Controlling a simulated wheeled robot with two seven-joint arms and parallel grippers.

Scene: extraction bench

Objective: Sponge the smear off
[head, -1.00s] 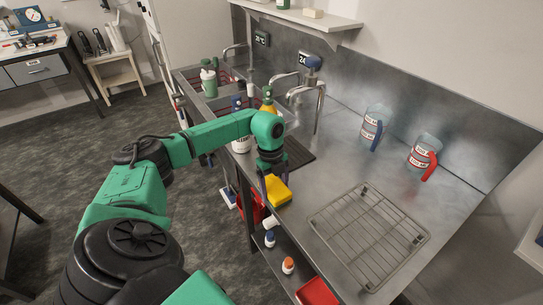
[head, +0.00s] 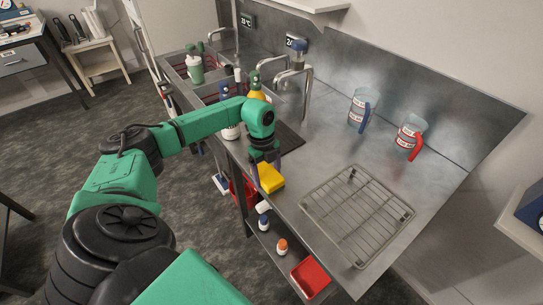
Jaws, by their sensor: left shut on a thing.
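A yellow sponge (head: 270,178) is in my left gripper (head: 266,166), at the front edge of the steel bench (head: 305,165), just left of the wire rack. The gripper is shut on the sponge and points down. I cannot tell whether the sponge touches the steel. No smear can be made out; the arm and sponge hide part of the bench there. My right gripper is not in view.
A wire rack (head: 357,214) lies on the bench to the right. Two clear jugs, one with a blue handle (head: 361,110) and one with a red handle (head: 409,137), stand behind it. A dark mat (head: 288,138), taps (head: 290,77) and bottles (head: 195,66) are to the left.

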